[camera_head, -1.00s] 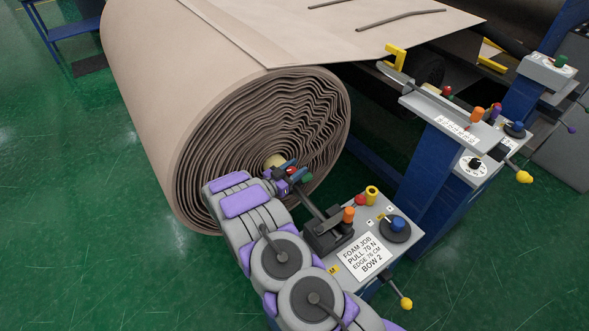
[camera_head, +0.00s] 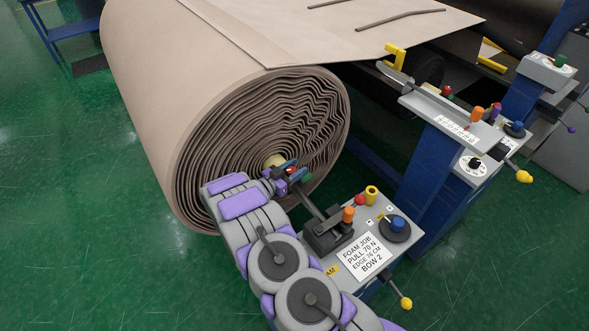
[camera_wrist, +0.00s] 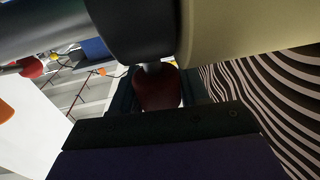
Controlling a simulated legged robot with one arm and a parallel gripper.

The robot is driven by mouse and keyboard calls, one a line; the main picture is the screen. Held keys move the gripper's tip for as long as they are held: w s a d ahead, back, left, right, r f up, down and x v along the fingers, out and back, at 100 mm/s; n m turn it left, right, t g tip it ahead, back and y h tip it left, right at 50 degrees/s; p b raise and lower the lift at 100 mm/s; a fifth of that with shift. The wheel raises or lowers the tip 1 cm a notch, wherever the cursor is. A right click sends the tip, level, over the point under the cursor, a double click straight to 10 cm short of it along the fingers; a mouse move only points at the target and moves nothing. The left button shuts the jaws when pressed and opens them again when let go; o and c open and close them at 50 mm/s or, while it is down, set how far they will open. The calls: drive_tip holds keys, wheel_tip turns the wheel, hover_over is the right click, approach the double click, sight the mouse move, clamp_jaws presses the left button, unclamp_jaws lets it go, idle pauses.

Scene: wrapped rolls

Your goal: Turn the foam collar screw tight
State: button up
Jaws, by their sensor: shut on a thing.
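The foam roll (camera_head: 330,115) is a large beige coil with wavy layers at its end face. A pale core (camera_head: 274,160) shows at its centre and appears as a cream cylinder in the wrist view (camera_wrist: 235,25). A dark collar (camera_wrist: 130,30) sits around or against this core. The red collar screw (camera_wrist: 157,88) hangs below the collar on a short metal stem. My gripper (camera_wrist: 158,96) is shut on the red screw head, with a dark finger on each side. In the head view my gripper (camera_head: 286,173) is at the core, where the screw is mostly hidden.
A console (camera_head: 371,210) with a black lever (camera_head: 322,220), coloured knobs and a labelled sign (camera_head: 364,256) stands close right of my arm. A blue post (camera_head: 430,180) with more controls is behind it. Green floor (camera_head: 70,230) at left is clear.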

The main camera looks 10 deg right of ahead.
drive_tip(key=shift+w+a+r, duration=0.1)
drive_tip(key=shift+w+r, duration=0.1)
drive_tip(key=o, duration=0.9)
drive_tip(key=shift+f, duration=0.1)
drive_tip(key=shift+o, duration=0.3)
drive_tip(key=shift+s, duration=0.1)
drive_tip(key=p+v, duration=0.1)
drive_tip(key=v, duration=1.6)
drive_tip(key=shift+a, duration=0.2)
drive_tip(key=shift+f, duration=0.1)
